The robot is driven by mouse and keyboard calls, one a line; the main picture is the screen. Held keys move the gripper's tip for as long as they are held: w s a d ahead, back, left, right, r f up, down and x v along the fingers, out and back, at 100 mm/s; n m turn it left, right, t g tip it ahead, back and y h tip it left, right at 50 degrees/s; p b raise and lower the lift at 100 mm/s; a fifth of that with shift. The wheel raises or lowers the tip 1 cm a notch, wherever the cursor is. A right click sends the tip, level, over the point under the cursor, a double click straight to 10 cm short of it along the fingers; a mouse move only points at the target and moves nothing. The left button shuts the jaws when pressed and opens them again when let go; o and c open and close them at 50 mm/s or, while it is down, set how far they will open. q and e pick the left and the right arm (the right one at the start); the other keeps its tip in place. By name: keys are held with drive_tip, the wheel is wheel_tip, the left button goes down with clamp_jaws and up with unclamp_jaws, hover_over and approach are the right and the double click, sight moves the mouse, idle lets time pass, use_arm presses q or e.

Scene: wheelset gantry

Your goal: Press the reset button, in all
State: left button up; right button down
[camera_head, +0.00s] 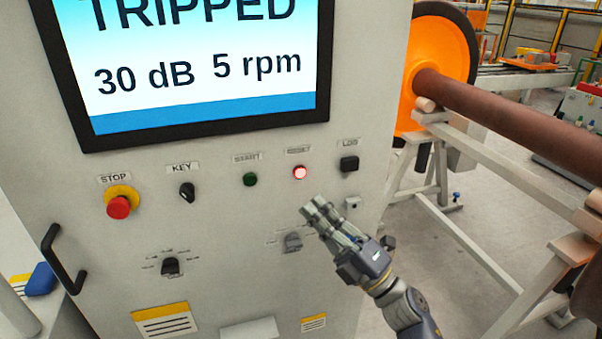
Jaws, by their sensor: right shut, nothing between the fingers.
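The reset button (300,172) is a small round button glowing red on the pale control panel (225,215). It sits between the dark green start button (250,179) and the black LOG switch (348,164). The screen (200,60) above reads "TRIPPED", "30 dB" and "5 rpm". My right gripper (314,208) is shut and empty, with its fingertips just below the reset button in the picture. Its fingers partly cover the area beside a grey rotary knob (293,242). I cannot tell how far the fingertips are from the panel. My left gripper is not in view.
A red stop button (119,206) on a yellow ring and a black key switch (187,191) are at left. A black handle (63,258) sticks out at the panel's left edge. A brown axle (510,110) with an orange wheel (437,60) rests on a frame at right.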

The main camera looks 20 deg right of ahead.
sight(303, 183)
drive_tip(key=shift+w+a+b, duration=0.15)
drive_tip(key=shift+w+b, duration=0.8)
drive_tip(key=shift+w, duration=3.2)
drive_tip(key=shift+w, duration=0.1)
drive_tip(key=shift+w, duration=0.35)
drive_tip(key=shift+w+b, duration=0.4)
drive_tip(key=shift+b, duration=0.1)
drive_tip(key=shift+s+p, duration=0.3)
drive_tip(key=shift+s, duration=0.55)
